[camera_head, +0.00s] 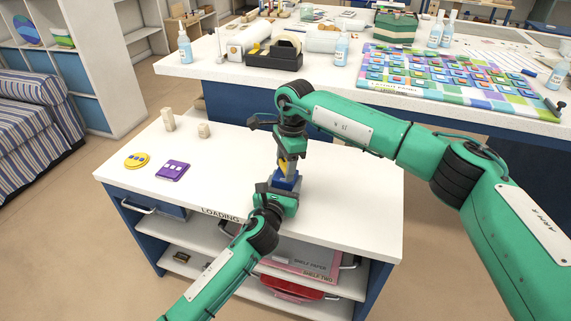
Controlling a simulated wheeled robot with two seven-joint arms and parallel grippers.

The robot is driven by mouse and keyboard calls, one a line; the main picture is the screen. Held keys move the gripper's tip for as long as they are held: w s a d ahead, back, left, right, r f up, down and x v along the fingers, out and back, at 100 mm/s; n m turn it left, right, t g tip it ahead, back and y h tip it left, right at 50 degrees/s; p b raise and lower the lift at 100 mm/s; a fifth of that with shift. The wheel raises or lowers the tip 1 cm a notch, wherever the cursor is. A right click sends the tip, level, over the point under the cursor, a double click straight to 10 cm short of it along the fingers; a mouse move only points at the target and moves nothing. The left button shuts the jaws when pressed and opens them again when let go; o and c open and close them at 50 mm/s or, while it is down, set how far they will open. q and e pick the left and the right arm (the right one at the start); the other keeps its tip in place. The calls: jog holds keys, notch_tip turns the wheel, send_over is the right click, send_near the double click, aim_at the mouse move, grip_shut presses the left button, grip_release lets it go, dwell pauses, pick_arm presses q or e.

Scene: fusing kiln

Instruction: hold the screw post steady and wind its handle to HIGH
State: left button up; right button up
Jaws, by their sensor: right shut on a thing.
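The screw post (287,181) stands near the right middle of the white-topped loading table. Its blue lower part and a bit of yellow above show between my two grippers. My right gripper (288,160) comes down from above and is shut on the top of the post, where the handle is; the handle itself is mostly hidden by the fingers. My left gripper (281,187) comes from the front and is at the blue lower part of the post. Its fingertips are partly hidden, so I cannot tell if they grip it. The HIGH mark cannot be made out.
On the loading table (230,175) lie a yellow disc (136,160), a purple tile (173,171) and small cream stacks (168,119) at the left. Behind stands a bench (330,82) with bottles, a dark dispenser (273,59) and a colourful panel. The table's right side is clear.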

jog(key=shift+n, duration=1.3)
jog(key=shift+n, duration=1.2)
jog(key=shift+n+g, duration=0.3)
jog(key=shift+n, duration=1.1)
jog(key=shift+h, duration=0.3)
jog(key=shift+n, duration=0.6)
jog(key=n, duration=0.3)
jog(key=shift+n, duration=0.4)
jog(key=shift+h, duration=0.3)
